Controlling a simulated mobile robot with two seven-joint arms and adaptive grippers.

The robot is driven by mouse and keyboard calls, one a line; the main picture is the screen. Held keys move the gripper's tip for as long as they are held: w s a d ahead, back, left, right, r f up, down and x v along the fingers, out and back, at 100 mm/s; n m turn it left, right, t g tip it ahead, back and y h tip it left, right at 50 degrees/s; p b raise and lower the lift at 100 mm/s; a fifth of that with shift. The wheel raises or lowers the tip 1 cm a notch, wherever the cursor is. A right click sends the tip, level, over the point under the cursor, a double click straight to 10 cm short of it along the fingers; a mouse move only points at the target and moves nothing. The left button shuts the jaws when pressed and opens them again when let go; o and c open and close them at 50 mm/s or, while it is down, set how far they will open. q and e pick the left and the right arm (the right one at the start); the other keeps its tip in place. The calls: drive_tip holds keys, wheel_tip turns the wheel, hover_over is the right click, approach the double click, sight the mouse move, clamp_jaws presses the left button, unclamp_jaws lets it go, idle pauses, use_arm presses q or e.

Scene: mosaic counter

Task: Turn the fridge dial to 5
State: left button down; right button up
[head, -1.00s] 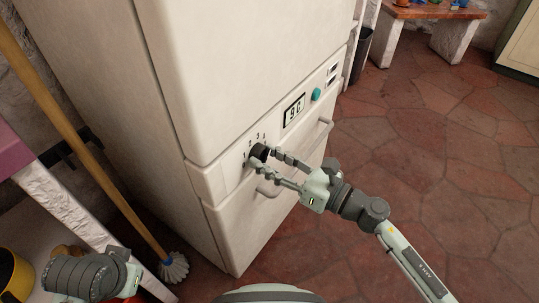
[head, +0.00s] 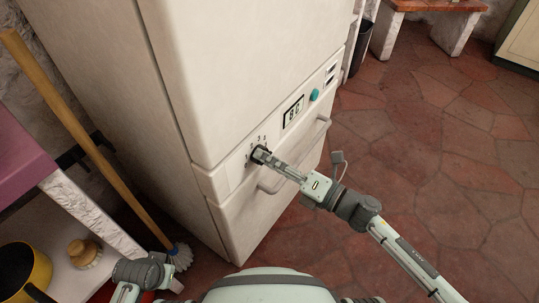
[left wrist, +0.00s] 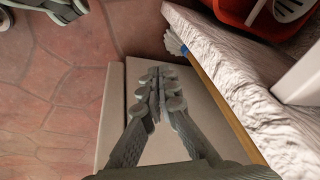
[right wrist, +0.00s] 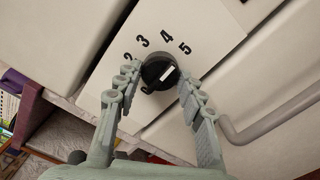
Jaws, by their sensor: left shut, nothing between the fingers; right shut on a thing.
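The fridge dial (head: 259,155) is a round black knob on the white fridge front. In the right wrist view the dial (right wrist: 156,72) carries a white mark slanting up and to the right, roughly toward the 5 (right wrist: 185,47). The numbers 2, 3 and 4 (right wrist: 167,35) run around its upper side. My right gripper (right wrist: 157,82) is shut on the dial, one finger on each side; it also shows in the head view (head: 270,158). My left gripper (left wrist: 160,78) is shut and empty, away from the dial.
A small display (head: 293,111) seems to read 8C, beside a teal button (head: 314,95). A drawer handle (head: 296,160) sticks out below the dial. A broom (head: 90,140) leans at the left by a shelf with a yellow pot (head: 38,272). The tiled floor at right is clear.

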use_arm(q)
drive_tip(key=shift+s+f+p, duration=0.25)
drive_tip(key=shift+f, duration=0.55)
drive_tip(key=shift+s+f+p, duration=0.2)
drive_tip(key=shift+f+p, duration=0.05)
drive_tip(key=shift+f, duration=0.5)
use_arm(e)
drive_tip(key=shift+m, duration=1.2)
drive_tip(key=o, duration=1.2)
drive_tip(key=shift+c, duration=0.2)
drive_tip(key=v, duration=1.2)
